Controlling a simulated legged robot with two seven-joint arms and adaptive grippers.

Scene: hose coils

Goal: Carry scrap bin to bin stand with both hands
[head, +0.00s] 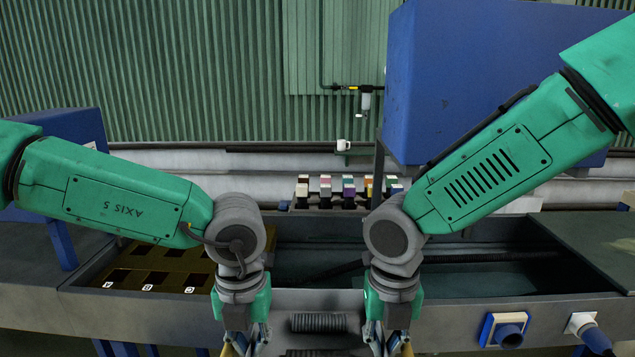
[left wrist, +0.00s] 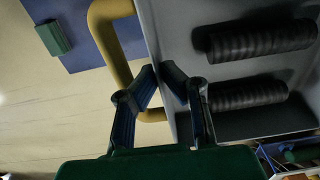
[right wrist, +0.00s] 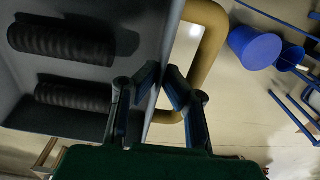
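The scrap bin is a grey open box (left wrist: 235,70) with yellow handles and two dark ribbed hose coils inside; it also shows in the right wrist view (right wrist: 110,78). My left gripper (left wrist: 161,72) is over the bin rim beside one yellow handle (left wrist: 101,30). My right gripper (right wrist: 165,70) is over the opposite rim beside the other handle (right wrist: 213,22). In both wrist views the fingertips are close together with a narrow gap. I cannot tell whether they touch the rim. In the head view the hose coils (head: 318,322) lie low between my grippers; the fingertips are cut off.
A grey bench trough (head: 460,285) lies behind the grippers, with a brown slotted tray (head: 150,262) at left. A blue cabinet (head: 480,70) stands at back right. Blue buckets (right wrist: 252,47) stand on the floor. The bin stand cannot be made out.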

